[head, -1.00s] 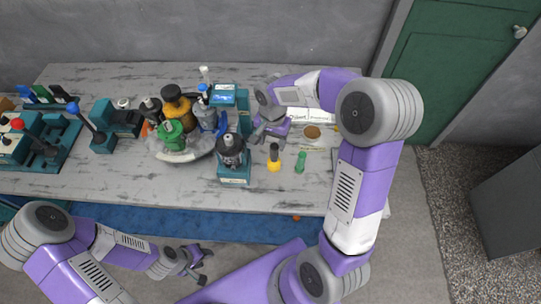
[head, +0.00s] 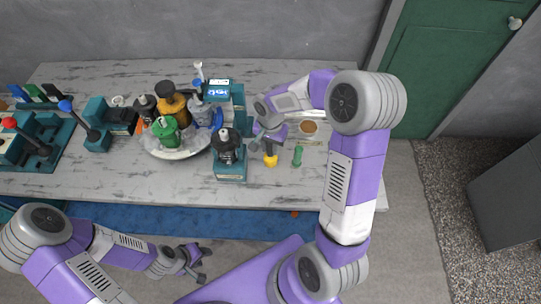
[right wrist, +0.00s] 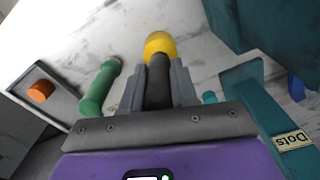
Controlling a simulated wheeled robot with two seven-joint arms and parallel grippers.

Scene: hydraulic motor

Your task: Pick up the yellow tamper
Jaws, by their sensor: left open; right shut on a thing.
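The yellow tamper (head: 270,160) has a round yellow end and a dark handle. It is on or just above the marble counter, with its upper part hidden behind my right gripper (head: 266,145) in the head view. In the right wrist view, the fingers of my right gripper (right wrist: 158,88) are shut on the dark handle, and the yellow end (right wrist: 160,45) shows beyond the fingertips. I cannot tell whether the yellow end touches the counter. My left gripper (head: 197,263) is open and empty, low in front of the counter.
A green-handled tool (head: 297,157) stands right of the tamper. A teal machine with a black top (head: 229,152) stands close on its left. A tray of bottles (head: 178,153) is further left. An orange-brown round item (head: 308,127) lies behind. Bare counter (head: 270,190) lies in front.

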